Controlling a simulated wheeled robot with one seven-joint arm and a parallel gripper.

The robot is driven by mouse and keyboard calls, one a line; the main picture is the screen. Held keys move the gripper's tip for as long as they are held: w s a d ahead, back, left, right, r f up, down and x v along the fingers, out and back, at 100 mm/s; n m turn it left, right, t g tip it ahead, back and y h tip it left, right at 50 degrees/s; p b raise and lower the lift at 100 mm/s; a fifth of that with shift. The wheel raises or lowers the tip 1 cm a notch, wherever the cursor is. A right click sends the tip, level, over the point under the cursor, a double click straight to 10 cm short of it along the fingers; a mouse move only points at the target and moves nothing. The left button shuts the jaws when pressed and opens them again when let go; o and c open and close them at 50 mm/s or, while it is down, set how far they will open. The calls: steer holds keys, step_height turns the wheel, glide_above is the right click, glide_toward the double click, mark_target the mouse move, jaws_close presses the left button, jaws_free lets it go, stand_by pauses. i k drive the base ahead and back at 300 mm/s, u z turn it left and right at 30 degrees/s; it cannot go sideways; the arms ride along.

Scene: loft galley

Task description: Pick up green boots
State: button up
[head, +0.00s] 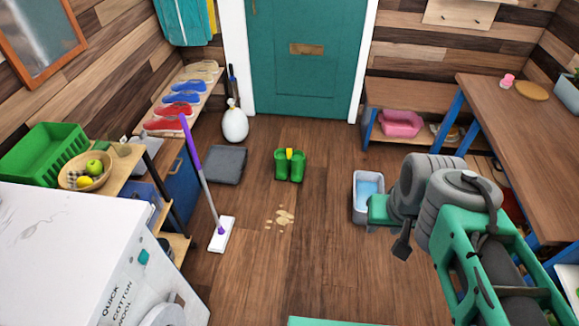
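The green boots (282,167) stand upright as a pair on the wooden floor in the middle of the head view, in front of the teal door. A small yellow piece shows between them at the top. My arm reaches in from the lower right. My gripper (402,246) appears as a small dark part at the arm's end, to the right of the boots and well apart from them. Its fingers are too unclear to tell whether they are open or shut. I see nothing held.
A mop (222,236) leans left of the boots, near beige spots (284,216) on the floor. A grey mat (225,165) and a white round object (235,126) are farther left. A litter-like tray (369,188) sits right, beside my arm. A wooden table (510,120) stands right.

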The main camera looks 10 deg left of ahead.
mark_target(284, 158)
steer(key=u, duration=0.2)
steer(key=i, duration=1.8)
steer(key=u, duration=0.35)
steer(key=i, duration=1.05)
steer(key=u, duration=0.05)
